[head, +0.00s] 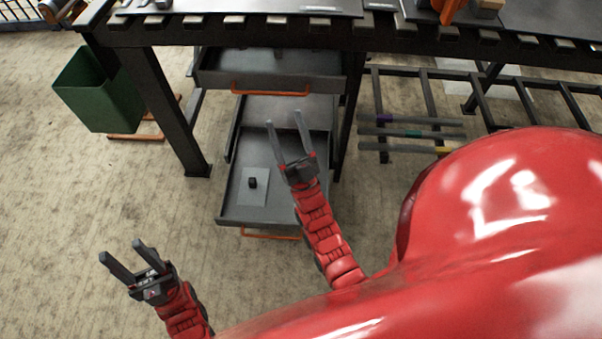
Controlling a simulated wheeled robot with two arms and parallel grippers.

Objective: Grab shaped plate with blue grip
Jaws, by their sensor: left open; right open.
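A flat light-grey plate (262,204) lies in the lower open drawer (228,213). A small black block (252,183), maybe its grip, sits on it; it does not look blue. I cannot make out a plate with a clearly blue grip. My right gripper (284,119) is open and empty. In the picture it overlaps the right side of the drawer, up and right of the plate; its height cannot be told. My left gripper (120,249) is open and empty over the floor, left of and apart from the drawer.
A dark slatted table (400,35) crosses the top, with flat sheets and small blocks on it. An upper drawer (270,78) is also open. A green bin (97,90) is at left. Bars with purple, teal and yellow bands (410,133) lie right.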

